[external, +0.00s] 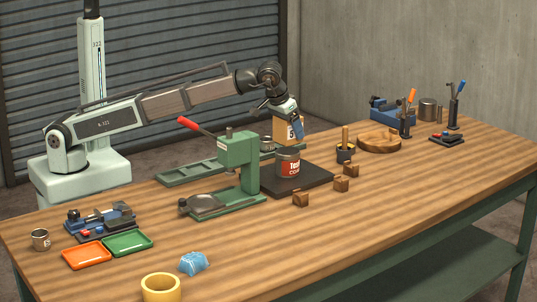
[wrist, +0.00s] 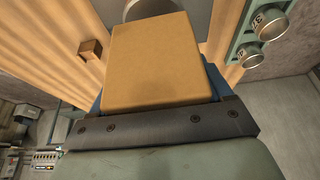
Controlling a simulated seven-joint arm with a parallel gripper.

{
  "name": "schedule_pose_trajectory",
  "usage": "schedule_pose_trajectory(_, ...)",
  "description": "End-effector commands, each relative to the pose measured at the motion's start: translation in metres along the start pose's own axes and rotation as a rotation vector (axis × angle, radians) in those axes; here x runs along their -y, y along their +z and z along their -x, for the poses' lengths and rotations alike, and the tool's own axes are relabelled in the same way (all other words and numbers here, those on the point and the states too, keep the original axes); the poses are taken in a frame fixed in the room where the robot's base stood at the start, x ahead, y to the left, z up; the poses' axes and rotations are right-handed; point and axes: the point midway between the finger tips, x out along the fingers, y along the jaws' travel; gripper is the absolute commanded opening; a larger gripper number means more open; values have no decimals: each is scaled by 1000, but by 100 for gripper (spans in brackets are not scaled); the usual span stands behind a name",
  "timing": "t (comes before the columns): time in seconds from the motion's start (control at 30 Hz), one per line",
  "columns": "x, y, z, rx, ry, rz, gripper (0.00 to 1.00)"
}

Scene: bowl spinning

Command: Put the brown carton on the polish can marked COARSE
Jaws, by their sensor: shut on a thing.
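The brown carton (external: 280,130) is in my gripper (external: 291,122), which is shut on it. The carton has a pale label with dark lettering, only partly visible, and hangs just above the red and grey polish can (external: 288,164). The can's label shows the start of "COARSE" and it stands on a dark mat (external: 305,181). I cannot tell whether carton and can touch. In the wrist view the carton (wrist: 155,62) fills the middle, between the blue fingers, and a round grey can top (wrist: 150,8) shows partly past its far edge.
A green press (external: 240,165) with a red lever stands left of the mat. A green rack (external: 190,173) with cans lies behind it. The front right of the table is clear.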

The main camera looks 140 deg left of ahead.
Motion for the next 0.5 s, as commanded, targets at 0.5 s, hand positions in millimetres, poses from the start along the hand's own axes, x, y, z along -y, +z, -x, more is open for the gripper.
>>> schedule_pose_trajectory(0.5, 0, 11, -26, 0, 0, 0, 42)
